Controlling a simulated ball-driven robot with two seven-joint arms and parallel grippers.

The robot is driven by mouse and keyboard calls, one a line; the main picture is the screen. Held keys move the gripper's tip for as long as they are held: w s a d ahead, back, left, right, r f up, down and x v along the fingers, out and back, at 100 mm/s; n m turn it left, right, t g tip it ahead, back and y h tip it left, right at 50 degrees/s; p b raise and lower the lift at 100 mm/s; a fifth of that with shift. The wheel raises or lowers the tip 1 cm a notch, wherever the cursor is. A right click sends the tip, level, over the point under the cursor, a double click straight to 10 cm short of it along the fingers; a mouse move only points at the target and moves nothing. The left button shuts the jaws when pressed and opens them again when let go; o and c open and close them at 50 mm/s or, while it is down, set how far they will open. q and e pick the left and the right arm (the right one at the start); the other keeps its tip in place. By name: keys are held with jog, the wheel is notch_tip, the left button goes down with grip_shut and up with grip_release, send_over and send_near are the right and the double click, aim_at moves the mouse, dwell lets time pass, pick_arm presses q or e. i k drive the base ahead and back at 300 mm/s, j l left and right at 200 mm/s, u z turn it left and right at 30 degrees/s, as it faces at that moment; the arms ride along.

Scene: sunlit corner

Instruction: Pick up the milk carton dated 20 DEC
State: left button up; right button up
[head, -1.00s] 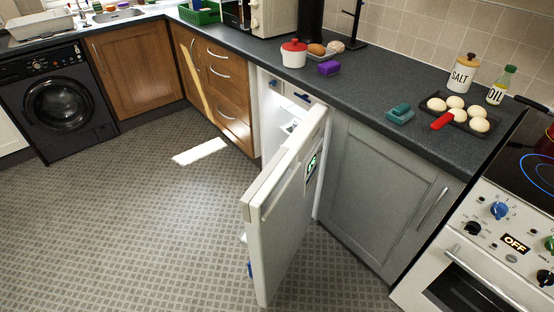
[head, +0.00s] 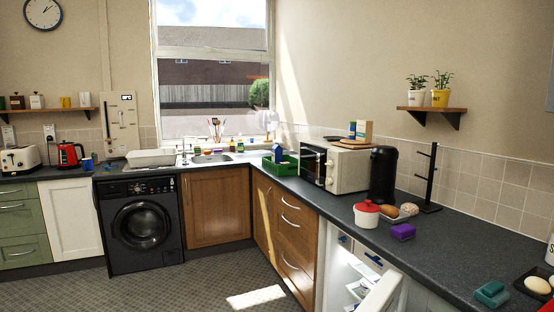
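No milk carton with a readable 20 DEC date shows in the head view. A small blue and white carton-like thing (head: 277,153) stands at the green crate (head: 284,168) on the corner counter; any date on it is too small to read. The fridge (head: 335,262) under the counter is open, and its white door (head: 382,294) is cut off by the bottom edge. Pale and blue things (head: 360,288) show inside it, too small and partly hidden to name. Neither of my grippers is in view.
A microwave (head: 335,167), a black cylinder (head: 383,175), a red-lidded pot (head: 367,213) and a purple sponge (head: 402,231) stand along the right counter. A washing machine (head: 141,226) stands at left. The patterned floor (head: 190,292) is clear.

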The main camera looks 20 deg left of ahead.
aim_at(276, 149)
jog(key=i+j+u, duration=0.2)
jog(key=j, duration=0.2)
jog(key=j+u, duration=0.2)
jog(key=j, duration=0.2)
jog(key=i+j+u, duration=0.25)
jog(key=i+j, duration=0.25)
jog(key=i+j+u, duration=0.25)
jog(key=i+j, duration=0.25)
jog(key=i+j+u, duration=0.25)
jog(key=i, duration=0.3)
jog(key=i+z, duration=0.15)
jog(key=i, duration=0.5)
jog(key=i+z, duration=0.2)
jog(key=i, duration=0.45)
jog(key=i+j+z, duration=0.15)
jog(key=i, duration=0.5)
jog(key=i+z, duration=0.3)
jog(key=i, duration=0.35)
jog(key=i+j+z, duration=0.3)
jog(key=i, duration=0.3)
jog(key=l, duration=0.1)
